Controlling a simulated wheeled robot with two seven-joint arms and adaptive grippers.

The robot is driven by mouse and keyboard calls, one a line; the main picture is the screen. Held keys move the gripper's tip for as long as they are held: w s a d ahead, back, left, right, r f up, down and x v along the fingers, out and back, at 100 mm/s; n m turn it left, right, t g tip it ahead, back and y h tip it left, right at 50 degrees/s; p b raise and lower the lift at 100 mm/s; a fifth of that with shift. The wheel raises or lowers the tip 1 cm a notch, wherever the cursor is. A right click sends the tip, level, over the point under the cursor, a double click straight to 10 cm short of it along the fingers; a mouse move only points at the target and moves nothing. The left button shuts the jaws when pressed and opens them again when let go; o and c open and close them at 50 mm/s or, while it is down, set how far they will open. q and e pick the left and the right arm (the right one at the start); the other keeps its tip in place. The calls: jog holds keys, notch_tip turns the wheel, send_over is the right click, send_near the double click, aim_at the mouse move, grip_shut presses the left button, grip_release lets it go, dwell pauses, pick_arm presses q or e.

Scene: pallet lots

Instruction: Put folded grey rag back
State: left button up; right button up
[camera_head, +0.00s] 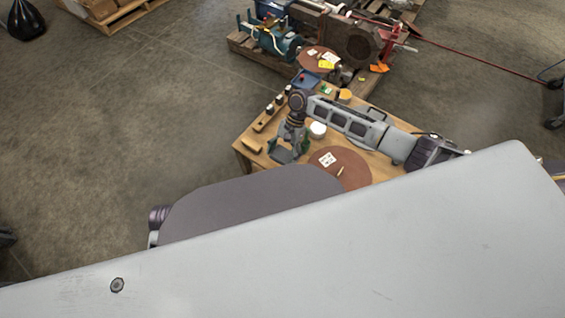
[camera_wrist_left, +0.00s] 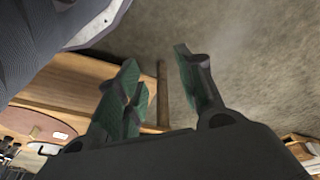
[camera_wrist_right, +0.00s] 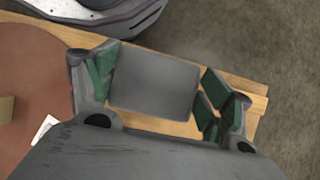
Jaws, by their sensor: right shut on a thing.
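The folded grey rag (camera_wrist_right: 153,82) is a flat grey rectangle between the fingers of my right gripper (camera_wrist_right: 155,85) in the right wrist view. The gripper is shut on it, over the wooden table (camera_wrist_right: 255,95) near its edge. In the head view my right gripper (camera_head: 289,146) points down at the table's near left part, with the rag (camera_head: 282,156) at its tips. I cannot tell whether the rag touches the wood. My left gripper (camera_wrist_left: 155,75) is open and empty in the left wrist view, beside the table edge. It is hidden in the head view.
A round brown mat (camera_head: 352,172) with a white card (camera_head: 327,159) lies right of the rag. A loaded pallet (camera_head: 247,46) is behind. Open floor lies left.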

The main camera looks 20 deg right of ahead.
aim_at(282, 159)
pick_arm(q)
jog(key=shift+d+r, duration=0.1)
jog(key=shift+r, duration=0.4)
pick_arm(e)
jog(key=shift+f, duration=0.95)
jog(key=shift+f+b, duration=0.45)
jog(key=shift+f, duration=0.5)
jog(key=shift+f+b, duration=0.5)
jog(key=shift+f, duration=0.4)
pick_arm(q)
jog(key=shift+d+r+t, duration=0.2)
jog(key=shift+r+t, duration=0.2)
jog(key=shift+r, duration=0.85)
